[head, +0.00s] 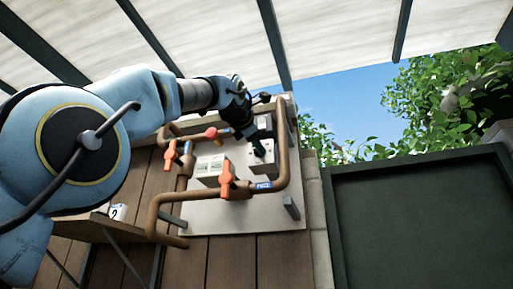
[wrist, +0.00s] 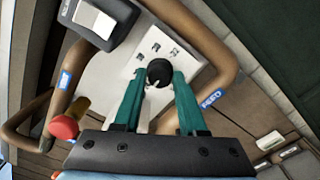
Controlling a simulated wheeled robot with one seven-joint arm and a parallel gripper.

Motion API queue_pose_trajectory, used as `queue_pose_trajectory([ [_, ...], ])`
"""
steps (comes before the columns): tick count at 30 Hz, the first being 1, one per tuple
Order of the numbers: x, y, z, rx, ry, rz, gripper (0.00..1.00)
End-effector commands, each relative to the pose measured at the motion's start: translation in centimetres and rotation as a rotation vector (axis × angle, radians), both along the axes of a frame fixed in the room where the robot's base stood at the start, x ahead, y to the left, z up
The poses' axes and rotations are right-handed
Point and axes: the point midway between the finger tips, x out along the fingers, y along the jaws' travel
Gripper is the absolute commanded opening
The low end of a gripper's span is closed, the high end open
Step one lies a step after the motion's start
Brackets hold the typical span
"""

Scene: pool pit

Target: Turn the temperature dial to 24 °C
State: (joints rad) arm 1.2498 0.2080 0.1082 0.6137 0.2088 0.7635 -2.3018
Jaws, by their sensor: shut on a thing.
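The temperature dial (wrist: 159,73) is a round black knob with a pale pointer line, on a white box with small printed marks above it. My gripper (wrist: 158,82) has its two green fingers on either side of the dial, shut on it. In the head view my gripper (head: 258,150) reaches down to the white dial box (head: 263,165) on the panel, and the fingers mostly hide the dial. The marks are too small to read, so I cannot tell which temperature the pointer shows.
Copper pipes (head: 282,150) run around the panel (head: 235,222). Orange valve handles (head: 227,180) stand close to the left, with a red knob (wrist: 63,127) nearby. A grey box with a display (wrist: 97,20) is beside the dial box. A dark green panel (head: 420,225) stands at right.

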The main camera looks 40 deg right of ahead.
Motion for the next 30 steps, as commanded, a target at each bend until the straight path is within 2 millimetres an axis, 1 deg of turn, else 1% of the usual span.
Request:
queue_pose_trajectory([
  [14,0.08,-0.06,-0.17,-0.004,0.014,0.001,0.00],
  [15,0.08,-0.06,-0.17,-0.004,0.014,0.001,0.44],
  [22,0.04,-0.03,-0.10,-0.005,0.012,0.001,0.70],
  [30,-0.05,0.08,-0.07,-0.006,0.011,-0.001,0.70],
])
